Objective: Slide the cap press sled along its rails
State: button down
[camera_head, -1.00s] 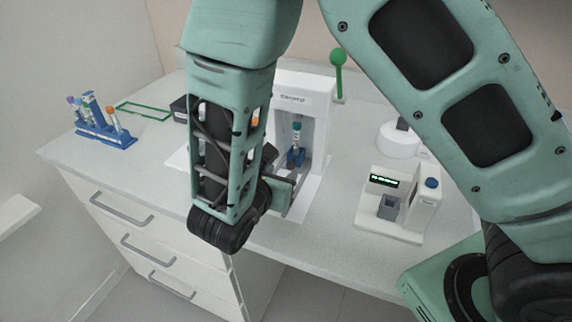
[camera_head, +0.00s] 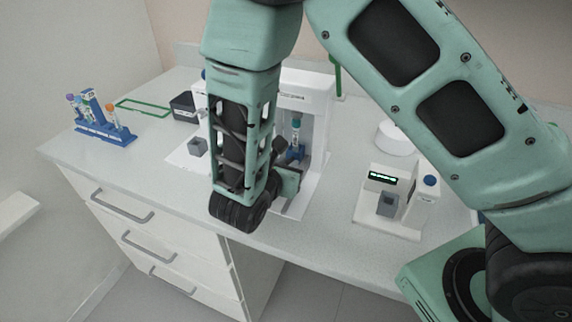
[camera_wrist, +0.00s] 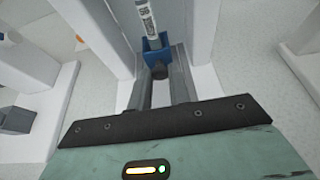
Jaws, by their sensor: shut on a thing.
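The cap press (camera_head: 306,92) is a white housing with a tall opening. Its blue sled (camera_head: 297,154) stands in the opening and carries an upright tube (camera_head: 295,136) with a teal cap. In the wrist view the blue sled (camera_wrist: 156,46) shows at the top centre, with the tube (camera_wrist: 147,16) in it and a dark knob (camera_wrist: 160,71) on its near side. My gripper (camera_wrist: 161,74) is shut on this knob, with a grey finger on each side. In the head view my gripper (camera_head: 283,163) is partly hidden by my wrist.
A blue tube rack (camera_head: 104,132) and a green frame (camera_head: 142,106) are at the left. A white device with a display (camera_head: 385,179) stands right of the press. A green lever (camera_head: 337,76) is partly hidden behind my arm. The bench front (camera_head: 330,245) is clear.

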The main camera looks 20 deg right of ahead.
jog(key=s+a, duration=0.8)
jog(key=shift+s+a+b, duration=0.3)
jog(key=shift+s+a, duration=0.1)
jog(key=c, duration=1.3)
grip_release()
jog(key=b+v, duration=0.2)
jog(key=v, duration=1.5)
jog(key=shift+s+a+r, duration=0.15)
jog(key=shift+s, duration=0.05)
